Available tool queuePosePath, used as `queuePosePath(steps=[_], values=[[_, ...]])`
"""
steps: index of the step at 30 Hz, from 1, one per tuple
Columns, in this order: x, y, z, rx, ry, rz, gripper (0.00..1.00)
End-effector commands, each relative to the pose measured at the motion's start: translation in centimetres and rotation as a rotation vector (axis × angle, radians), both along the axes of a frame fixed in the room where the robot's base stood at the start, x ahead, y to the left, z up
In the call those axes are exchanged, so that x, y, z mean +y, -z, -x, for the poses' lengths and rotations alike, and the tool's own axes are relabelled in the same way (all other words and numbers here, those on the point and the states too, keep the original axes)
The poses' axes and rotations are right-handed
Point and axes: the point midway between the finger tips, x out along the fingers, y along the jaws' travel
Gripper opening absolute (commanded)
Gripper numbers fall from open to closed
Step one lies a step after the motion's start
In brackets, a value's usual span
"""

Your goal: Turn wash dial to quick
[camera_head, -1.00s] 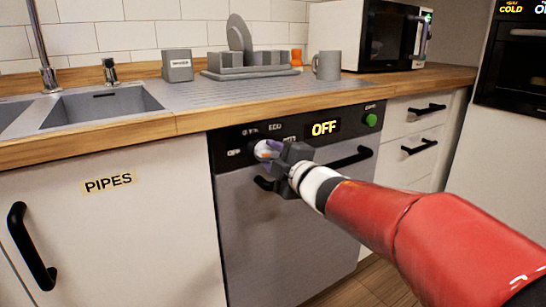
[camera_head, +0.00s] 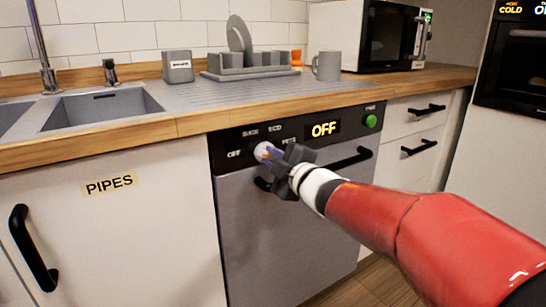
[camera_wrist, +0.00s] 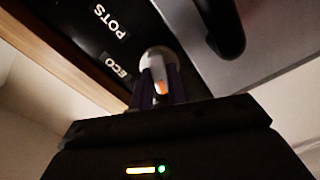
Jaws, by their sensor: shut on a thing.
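The dishwasher (camera_head: 285,235) has a black control strip with a pale round wash dial (camera_head: 262,150). Labels OFF, QUICK, ECO and POTS stand around the dial, and the lit display (camera_head: 324,129) reads OFF. My gripper (camera_head: 274,153) is at the dial, its fingers shut on the knob and hiding part of it. In the wrist view the white dial (camera_wrist: 157,62) with an orange mark sits between the dark purple fingers (camera_wrist: 160,94). The ECO and POTS labels show beside it. I cannot tell exactly where the mark points.
A black door handle (camera_head: 350,158) is just right of my gripper. A green button (camera_head: 371,121) is at the strip's right end. The wooden counter edge (camera_head: 190,122) runs above. The PIPES cabinet (camera_head: 110,230) is left, and drawers (camera_head: 415,130) are right.

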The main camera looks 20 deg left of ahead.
Motion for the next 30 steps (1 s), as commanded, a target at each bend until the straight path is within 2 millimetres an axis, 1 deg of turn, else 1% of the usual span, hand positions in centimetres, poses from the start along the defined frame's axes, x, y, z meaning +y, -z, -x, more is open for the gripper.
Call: queuePosePath(steps=[18,24,30], values=[[-0.08,-0.21,-0.09,0.395,0.001,-0.337,0.0],[-0.06,-0.15,-0.07,0.478,0.001,-0.406,0.0],[-0.03,-0.1,-0.05,0.522,0.0,-0.445,0.0]])
